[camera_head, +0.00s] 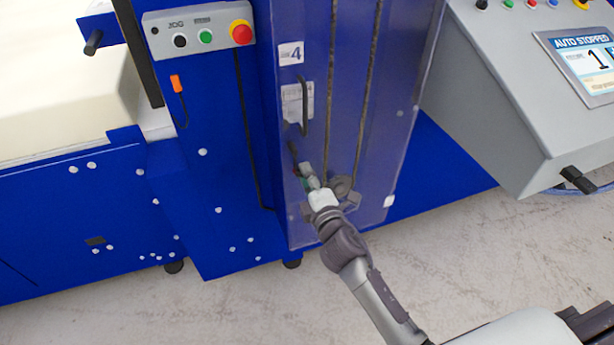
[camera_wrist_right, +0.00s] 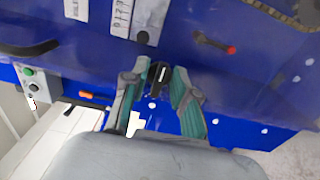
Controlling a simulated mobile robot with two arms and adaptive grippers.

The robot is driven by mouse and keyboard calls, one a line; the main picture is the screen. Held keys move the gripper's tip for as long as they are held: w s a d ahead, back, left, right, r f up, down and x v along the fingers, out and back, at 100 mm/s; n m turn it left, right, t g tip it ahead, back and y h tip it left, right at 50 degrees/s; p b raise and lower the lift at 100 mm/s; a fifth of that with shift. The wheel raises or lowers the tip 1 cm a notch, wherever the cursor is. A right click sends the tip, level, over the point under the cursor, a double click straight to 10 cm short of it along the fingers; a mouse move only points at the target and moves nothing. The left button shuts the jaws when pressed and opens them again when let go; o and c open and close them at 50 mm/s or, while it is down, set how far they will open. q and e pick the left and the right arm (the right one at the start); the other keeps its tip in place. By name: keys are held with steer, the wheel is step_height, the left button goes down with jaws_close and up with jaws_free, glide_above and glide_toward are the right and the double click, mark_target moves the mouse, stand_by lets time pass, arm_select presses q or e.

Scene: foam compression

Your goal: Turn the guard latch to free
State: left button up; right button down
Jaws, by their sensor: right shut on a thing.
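My right gripper (camera_head: 306,172) is at the door's lower left edge. In the right wrist view, a small black guard latch (camera_wrist_right: 158,73) with a white mark sits between the fingertips of my right gripper (camera_wrist_right: 160,75), which is shut on it. In the head view the gripper mostly hides the latch. The latch's exact angle is hard to tell. My left gripper is in neither view.
A black door handle (camera_head: 304,107) is above the gripper. A black lever with a red tip (camera_wrist_right: 215,44) is near the fingers. A grey button box (camera_head: 200,33) is at upper left. A grey console (camera_head: 515,110) reading AUTO STOPPED juts out at right.

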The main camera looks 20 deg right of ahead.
stand_by(0.4)
steer(key=c, duration=1.2)
jaws_free()
steer(key=shift+c, duration=0.2)
steer(key=s, duration=1.2)
steer(key=shift+d, duration=0.2)
